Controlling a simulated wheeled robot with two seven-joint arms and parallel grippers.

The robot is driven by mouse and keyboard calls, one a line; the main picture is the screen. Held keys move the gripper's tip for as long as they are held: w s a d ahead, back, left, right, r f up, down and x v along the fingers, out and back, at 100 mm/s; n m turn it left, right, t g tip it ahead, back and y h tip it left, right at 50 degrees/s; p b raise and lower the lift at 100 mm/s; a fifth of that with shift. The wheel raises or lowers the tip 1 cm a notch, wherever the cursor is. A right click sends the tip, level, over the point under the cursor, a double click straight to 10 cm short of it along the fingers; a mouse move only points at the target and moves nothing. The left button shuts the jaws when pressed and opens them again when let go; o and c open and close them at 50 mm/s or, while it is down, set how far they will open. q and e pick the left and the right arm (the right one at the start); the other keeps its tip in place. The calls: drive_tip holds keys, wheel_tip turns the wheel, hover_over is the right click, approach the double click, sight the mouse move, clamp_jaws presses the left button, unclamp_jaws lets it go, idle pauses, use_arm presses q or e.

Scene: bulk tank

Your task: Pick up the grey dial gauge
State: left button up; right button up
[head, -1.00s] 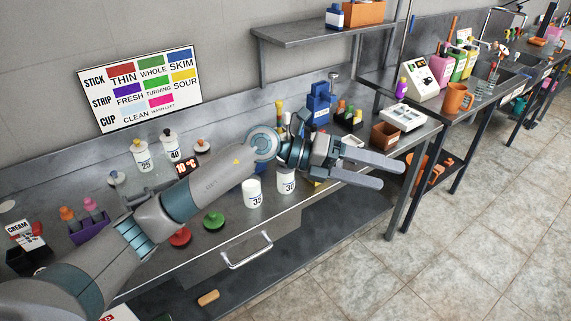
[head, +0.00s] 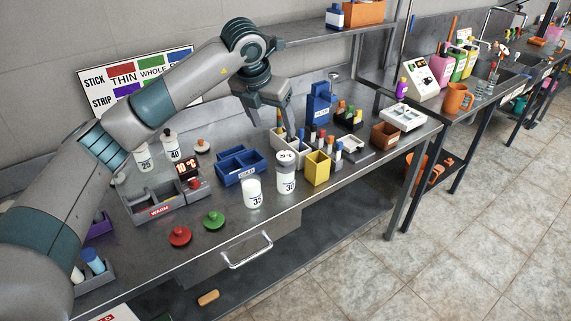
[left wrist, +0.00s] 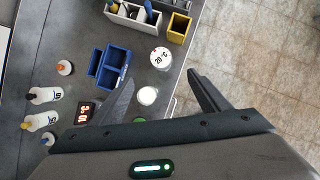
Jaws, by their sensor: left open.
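A round dial face with dark markings (head: 287,157), likely the grey dial gauge, sits on top of a white container marked 30 (head: 287,181) on the metal bench. In the left wrist view the dial face (left wrist: 160,57) shows a number and °C, just beyond the fingertips. My left gripper (head: 268,118) is open and empty, pointing down above the bench, up and to the left of the dial. In the left wrist view its fingers (left wrist: 160,82) are spread wide. My right gripper is not in view.
A blue divided tray (head: 241,167) is left of the dial, and a white container marked 35 (head: 252,193) is beside it. A yellow box (head: 317,167) stands close on the right. A shelf (head: 325,32) hangs on the wall behind. Red and green lidded items (head: 180,236) lie in front.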

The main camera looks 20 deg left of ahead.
use_arm(q)
drive_tip(key=p, duration=0.5)
approach(285, 157)
drive_tip(key=x, duration=0.5)
drive_tip(key=shift+w+a+f, duration=0.1)
drive_tip(key=shift+w+f, duration=0.05)
drive_tip(key=shift+w, duration=0.05)
drive_tip(key=shift+w+f, duration=0.1)
drive_tip(key=shift+f, duration=0.2)
drive_tip(key=shift+p, duration=0.3)
drive_tip(key=shift+p+x, duration=0.8)
drive_tip(key=shift+p, duration=0.15)
drive_tip(key=p+x, duration=0.1)
drive_tip(key=x, duration=0.1)
drive_tip(key=shift+f, duration=0.4)
drive_tip(key=shift+w+f+p, duration=0.2)
drive_tip(key=shift+f+p, duration=0.1)
drive_tip(key=shift+f, duration=0.1)
